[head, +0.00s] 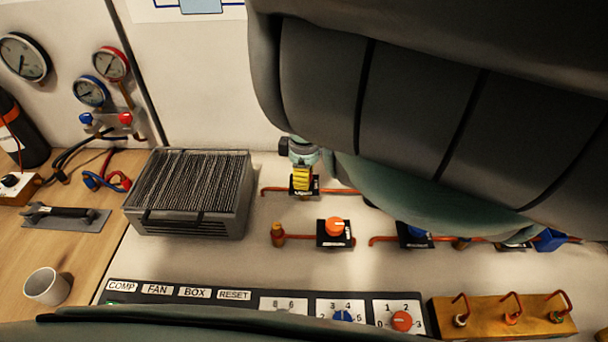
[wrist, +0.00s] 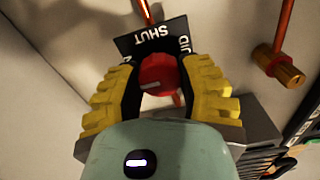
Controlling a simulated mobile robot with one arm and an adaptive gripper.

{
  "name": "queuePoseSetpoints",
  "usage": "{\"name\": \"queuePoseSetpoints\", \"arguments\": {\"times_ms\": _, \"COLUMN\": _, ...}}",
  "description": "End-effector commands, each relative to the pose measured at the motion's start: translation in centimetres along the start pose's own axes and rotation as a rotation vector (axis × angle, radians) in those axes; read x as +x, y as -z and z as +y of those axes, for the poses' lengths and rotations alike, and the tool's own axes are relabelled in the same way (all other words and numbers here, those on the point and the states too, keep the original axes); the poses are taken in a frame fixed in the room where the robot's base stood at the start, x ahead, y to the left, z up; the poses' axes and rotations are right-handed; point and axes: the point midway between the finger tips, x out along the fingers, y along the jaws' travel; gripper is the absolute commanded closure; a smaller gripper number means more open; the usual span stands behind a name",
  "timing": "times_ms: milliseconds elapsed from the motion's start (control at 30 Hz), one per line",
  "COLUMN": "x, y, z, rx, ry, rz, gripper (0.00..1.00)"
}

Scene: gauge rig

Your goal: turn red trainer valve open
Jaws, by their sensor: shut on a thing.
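The red trainer valve's knob (wrist: 158,72) shows in the wrist view between the two yellow-padded fingers of my gripper (wrist: 161,78). The fingers are closed on it from both sides. A short pale mark shows on the knob. Its black plate (wrist: 153,38) carries the word SHUT, upside down in this view, and a partly covered word at the right. In the head view my gripper (head: 302,178) points down at a black-plated valve on a copper pipe, behind the orange valve. The red knob is hidden there by the fingers.
A grey finned unit (head: 188,192) stands left of my gripper. My arm covers the upper right. A control panel runs along the front.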

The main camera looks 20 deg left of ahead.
Motion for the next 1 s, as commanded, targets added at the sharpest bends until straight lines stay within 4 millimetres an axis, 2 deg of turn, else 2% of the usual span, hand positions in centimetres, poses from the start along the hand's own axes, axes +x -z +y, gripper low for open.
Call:
{"name": "queuePoseSetpoints", "arguments": {"times_ms": 400, "x": 0.03, "y": -0.03, "z": 0.09, "rx": -0.008, "ry": -0.003, "rz": 0.000, "gripper": 0.98}}
{"name": "queuePoseSetpoints", "arguments": {"times_ms": 433, "x": 0.03, "y": -0.03, "z": 0.09, "rx": -0.008, "ry": -0.003, "rz": 0.000, "gripper": 0.58}}
{"name": "queuePoseSetpoints", "arguments": {"times_ms": 733, "x": 0.01, "y": 0.00, "z": 0.04, "rx": -0.007, "ry": -0.001, "rz": 0.000, "gripper": 0.27}}
{"name": "queuePoseSetpoints", "arguments": {"times_ms": 1000, "x": -0.07, "y": 0.01, "z": 0.03, "rx": -0.006, "ry": -0.001, "rz": 0.000, "gripper": 0.27}}
